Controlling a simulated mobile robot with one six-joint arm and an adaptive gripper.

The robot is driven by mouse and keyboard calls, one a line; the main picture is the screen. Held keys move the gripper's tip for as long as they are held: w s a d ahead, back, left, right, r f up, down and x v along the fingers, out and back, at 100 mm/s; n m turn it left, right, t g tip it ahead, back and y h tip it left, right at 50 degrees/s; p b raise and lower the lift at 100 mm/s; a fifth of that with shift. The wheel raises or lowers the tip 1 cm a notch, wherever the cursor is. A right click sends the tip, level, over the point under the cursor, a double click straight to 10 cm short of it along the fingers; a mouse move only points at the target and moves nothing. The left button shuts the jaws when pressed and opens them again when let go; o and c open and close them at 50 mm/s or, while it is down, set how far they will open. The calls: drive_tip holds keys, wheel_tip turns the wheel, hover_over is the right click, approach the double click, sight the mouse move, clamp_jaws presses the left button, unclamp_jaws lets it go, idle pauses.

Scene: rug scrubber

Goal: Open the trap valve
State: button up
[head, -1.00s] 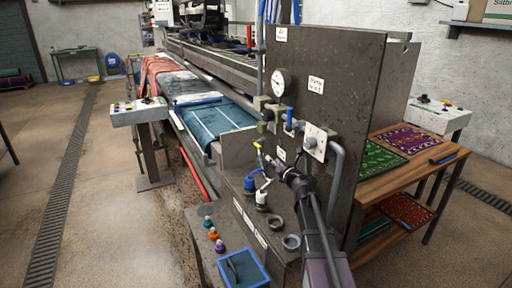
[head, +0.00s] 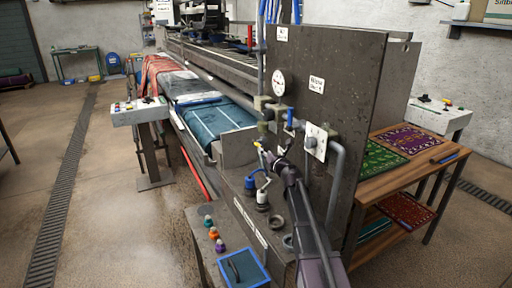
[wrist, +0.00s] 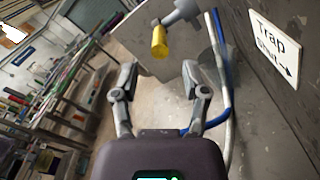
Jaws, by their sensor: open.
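The trap valve shows in the wrist view as a yellow-tipped handle (wrist: 159,42) on a grey stem (wrist: 182,12). A white sign (wrist: 275,45) reading "Trap Shut" with an arrow is on the dark panel to its right. My gripper (wrist: 158,80) is open and empty, with a finger to either side below the handle in the picture. The handle lies past the fingertips, roughly in line with the gap, and appears untouched. In the head view the small yellow handle (head: 258,146) is just up and left of my gripper (head: 270,157).
The dark upright panel (head: 335,85) with a gauge (head: 278,83) and grey pipes stands close to my arm. Blue and white hoses (wrist: 221,75) run beside the right finger. Holders and small coloured knobs (head: 214,233) sit below. Open floor lies left.

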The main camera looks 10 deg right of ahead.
sight(255, 143)
drive_tip(key=x, duration=0.6)
drive_tip(key=shift+w+a, duration=0.1)
drive_tip(key=shift+w, duration=0.2)
clamp_jaws()
drive_tip(key=shift+a, duration=0.2)
drive_tip(key=shift+d, duration=0.1)
